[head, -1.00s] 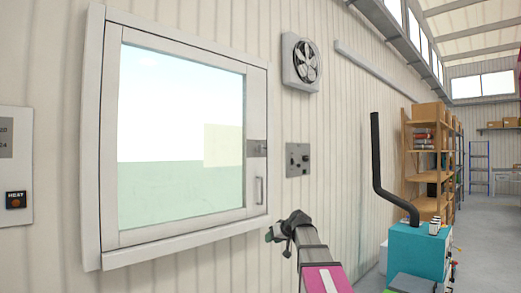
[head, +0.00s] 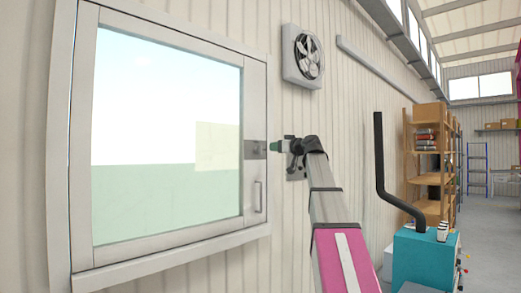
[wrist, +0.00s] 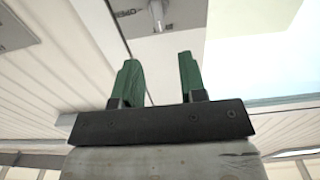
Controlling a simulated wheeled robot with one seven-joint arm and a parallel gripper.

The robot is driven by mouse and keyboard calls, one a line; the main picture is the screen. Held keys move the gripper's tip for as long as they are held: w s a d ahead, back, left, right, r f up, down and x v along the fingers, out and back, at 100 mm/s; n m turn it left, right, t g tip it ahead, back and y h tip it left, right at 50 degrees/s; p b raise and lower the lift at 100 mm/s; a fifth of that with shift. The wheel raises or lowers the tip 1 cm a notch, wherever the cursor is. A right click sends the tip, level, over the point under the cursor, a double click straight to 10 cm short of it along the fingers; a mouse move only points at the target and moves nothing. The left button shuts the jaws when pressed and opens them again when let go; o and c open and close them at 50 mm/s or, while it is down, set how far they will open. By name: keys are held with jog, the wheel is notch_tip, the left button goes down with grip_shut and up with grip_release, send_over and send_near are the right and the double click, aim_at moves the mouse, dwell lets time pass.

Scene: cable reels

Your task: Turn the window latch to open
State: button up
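The window latch (head: 254,150) is a grey plate on the right side of the white window frame, above a vertical pull handle (head: 258,196). The wrist view shows a grey plate with a pale lever, which looks like the latch (wrist: 152,18), at the top, beyond my fingertips. My gripper (head: 276,146) is just right of the latch in the head view. Its two green fingers are apart with nothing between them in the wrist view (wrist: 158,75). I cannot tell whether a finger touches the latch. The window (head: 165,150) appears closed.
A fan (head: 302,54) is on the wall above my gripper. A grey wall box (head: 296,170) is partly hidden behind my arm. A teal machine with a black pipe (head: 420,255) stands to the right, and shelves (head: 430,160) are farther back.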

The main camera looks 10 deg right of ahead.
aim_at(261, 147)
jog(key=x, duration=1)
jog(key=shift+w, duration=0.1)
jog(key=c, duration=0.6)
